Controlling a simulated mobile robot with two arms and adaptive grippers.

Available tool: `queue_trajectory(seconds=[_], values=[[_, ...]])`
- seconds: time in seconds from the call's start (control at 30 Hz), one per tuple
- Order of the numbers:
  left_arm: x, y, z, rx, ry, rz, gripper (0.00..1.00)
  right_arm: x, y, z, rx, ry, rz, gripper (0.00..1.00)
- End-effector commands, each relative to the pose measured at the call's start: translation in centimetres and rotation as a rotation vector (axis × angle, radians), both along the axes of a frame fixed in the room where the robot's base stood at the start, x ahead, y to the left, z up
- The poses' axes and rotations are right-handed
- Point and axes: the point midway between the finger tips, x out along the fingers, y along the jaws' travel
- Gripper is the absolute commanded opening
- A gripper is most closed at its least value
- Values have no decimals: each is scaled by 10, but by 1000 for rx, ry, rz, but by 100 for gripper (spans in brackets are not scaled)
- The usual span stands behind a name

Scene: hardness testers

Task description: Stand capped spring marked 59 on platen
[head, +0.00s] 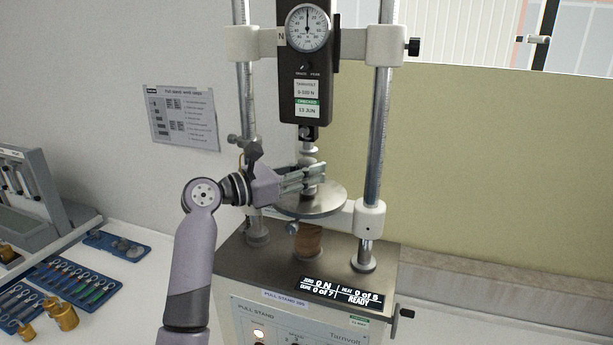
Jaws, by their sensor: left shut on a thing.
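My left gripper (306,176) reaches in from the left over the round steel platen (325,205) of the pull stand. It is shut on a small pale piece, apparently the capped spring (308,190), mostly hidden by the fingers. Its lower end shows just below the fingers, at or very near the platen; I cannot tell whether it touches. No number can be read on it. Above the fingers, pale rounded parts hang in line under the force gauge (305,85). My right gripper is not in view.
Two steel columns (377,150) flank the platen. The stand's display (340,291) reads 0 N and READY. At left are a blue tray of hooked springs (62,285), brass weights (62,315) and a smaller blue tray (117,243). White bench lies between trays and stand.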

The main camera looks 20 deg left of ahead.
Motion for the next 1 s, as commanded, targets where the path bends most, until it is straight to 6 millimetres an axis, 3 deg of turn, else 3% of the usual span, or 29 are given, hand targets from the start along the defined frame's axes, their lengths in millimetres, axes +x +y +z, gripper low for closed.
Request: queue_trajectory(seconds=[0.27, 1.0], values=[[10, -1, 0, 1, -1, 0, 0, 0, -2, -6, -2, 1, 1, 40], [10, 0, -10, 1, -1, 0, 0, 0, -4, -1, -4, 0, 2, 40]])
